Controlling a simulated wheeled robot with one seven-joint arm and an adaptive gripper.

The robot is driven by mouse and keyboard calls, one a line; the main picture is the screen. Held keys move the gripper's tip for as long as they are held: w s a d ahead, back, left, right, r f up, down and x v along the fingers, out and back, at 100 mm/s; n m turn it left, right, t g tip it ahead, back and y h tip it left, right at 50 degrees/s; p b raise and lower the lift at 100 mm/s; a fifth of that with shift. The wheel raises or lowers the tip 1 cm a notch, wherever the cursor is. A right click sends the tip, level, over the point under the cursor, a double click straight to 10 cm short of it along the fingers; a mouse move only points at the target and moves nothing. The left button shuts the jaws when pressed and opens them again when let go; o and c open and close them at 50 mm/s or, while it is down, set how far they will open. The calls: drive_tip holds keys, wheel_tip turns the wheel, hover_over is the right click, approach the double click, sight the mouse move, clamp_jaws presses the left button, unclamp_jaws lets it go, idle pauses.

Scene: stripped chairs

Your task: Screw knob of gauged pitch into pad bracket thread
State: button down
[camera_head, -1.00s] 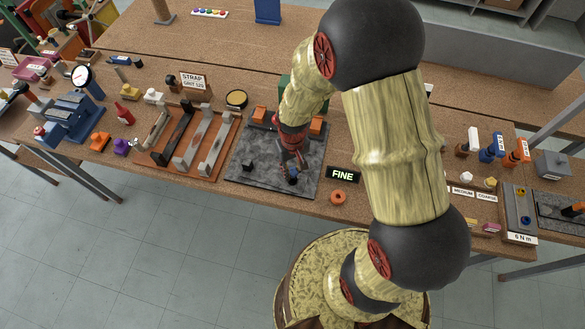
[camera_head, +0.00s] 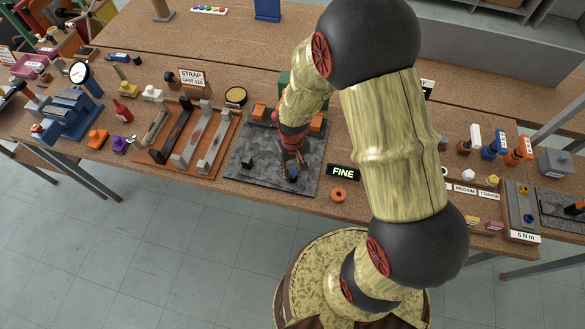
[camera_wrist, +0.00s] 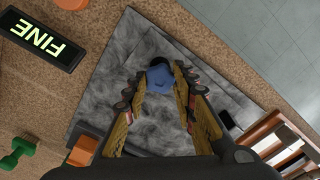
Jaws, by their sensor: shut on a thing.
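A small blue knob (camera_wrist: 160,78) sits between the fingertips of my gripper (camera_wrist: 161,84) in the wrist view. A dark round part (camera_wrist: 158,62) shows just beyond it; I cannot tell whether this is the bracket or its thread. In the head view my gripper (camera_head: 291,171) points down over the front of the grey slab (camera_head: 262,181), shut on the blue knob (camera_head: 293,174). Whether the knob touches a thread is hidden. A small black block (camera_head: 246,162) stands on the slab, left of my gripper.
A FINE sign (camera_head: 343,172) and an orange ring (camera_head: 339,194) lie right of the slab. Orange blocks (camera_head: 259,112) stand at its back. A brown tray (camera_head: 150,155) with several bars lies left. The bench's front edge is close to the slab.

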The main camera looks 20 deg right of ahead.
sight(293, 173)
drive_tip(key=shift+f, duration=0.3)
drive_tip(key=c, duration=1.4)
unclamp_jaws()
wheel_tip(293, 173, up, 12)
drive_tip(key=s+r+t+b, duration=0.2)
drive_tip(key=s+r+b, duration=0.1)
drive_tip(key=s+r, duration=0.1)
drive_tip(key=s+r+t+b, duration=0.1)
drive_tip(key=s+r+b, duration=0.2)
drive_tip(key=s+r, duration=0.2)
drive_tip(key=s+r+t+b, duration=0.2)
drive_tip(key=s+r+b, duration=0.1)
drive_tip(key=s+r, duration=0.2)
drive_tip(key=shift+r+t, duration=0.3)
drive_tip(key=shift+r, duration=0.2)
